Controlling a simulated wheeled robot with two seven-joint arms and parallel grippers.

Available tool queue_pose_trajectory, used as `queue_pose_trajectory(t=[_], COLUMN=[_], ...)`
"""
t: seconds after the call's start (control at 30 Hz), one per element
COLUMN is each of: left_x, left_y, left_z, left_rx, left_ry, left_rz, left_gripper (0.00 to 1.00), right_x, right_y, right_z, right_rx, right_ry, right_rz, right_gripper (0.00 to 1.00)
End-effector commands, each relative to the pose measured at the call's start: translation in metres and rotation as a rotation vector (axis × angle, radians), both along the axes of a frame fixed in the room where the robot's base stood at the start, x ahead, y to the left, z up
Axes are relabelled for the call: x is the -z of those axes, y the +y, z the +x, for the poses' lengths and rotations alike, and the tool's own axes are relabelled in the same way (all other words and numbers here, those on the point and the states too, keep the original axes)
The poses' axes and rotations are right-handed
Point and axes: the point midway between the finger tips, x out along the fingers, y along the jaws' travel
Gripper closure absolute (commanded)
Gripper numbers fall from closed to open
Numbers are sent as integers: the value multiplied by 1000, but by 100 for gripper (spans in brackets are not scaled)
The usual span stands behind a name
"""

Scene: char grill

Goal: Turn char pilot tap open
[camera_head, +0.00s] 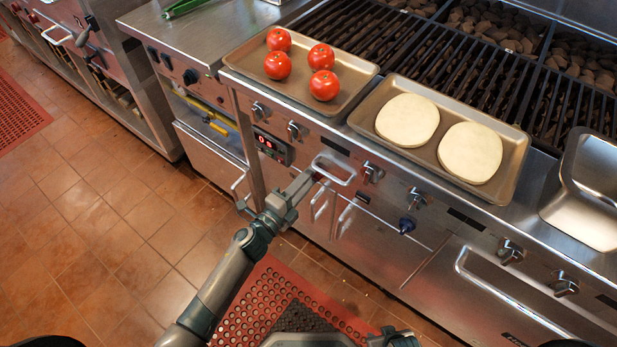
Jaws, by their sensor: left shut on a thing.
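The char grill's front panel (378,210) carries several metal knobs, such as one knob (373,172) right of my left gripper. My left gripper (311,177) reaches up to this panel, just left of a curved metal handle (336,172).
A tray with several tomatoes (351,92) and a tray with two pale round patties (363,127) lie along the grill's front edge. A metal pan (590,190) stands right.

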Motion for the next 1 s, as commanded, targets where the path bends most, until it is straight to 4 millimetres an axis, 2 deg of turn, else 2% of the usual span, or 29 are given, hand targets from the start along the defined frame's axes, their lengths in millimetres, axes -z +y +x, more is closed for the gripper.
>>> queue_pose_trajectory(t=[0.23, 0.27, 0.3, 0.33, 0.77, 1.0], left_x=[1, 1, 1, 1, 1, 1], left_y=[1, 1, 1, 1, 3, 17], left_z=[0, 0, 0, 0, -4, -24], left_rx=[-1, -1, -1, -1, 0, 0], left_ry=[1, 1, 1, 1, 0, 0], left_rz=[1, 1, 1, 1, 2, 3], left_gripper=[93, 64, 54, 52, 52, 52], right_x=[0, 0, 0, 0, 0, 1], right_y=[0, 0, 0, 0, 0, -1], right_z=[1, 1, 1, 1, 0, -1], right_rx=[0, 0, 0, 0, 0, 0], right_ry=[-1, -1, -1, 0, 2, 10], right_rz=[0, 0, 0, 0, 0, -2], right_gripper=[69, 69, 69, 69, 69, 69])
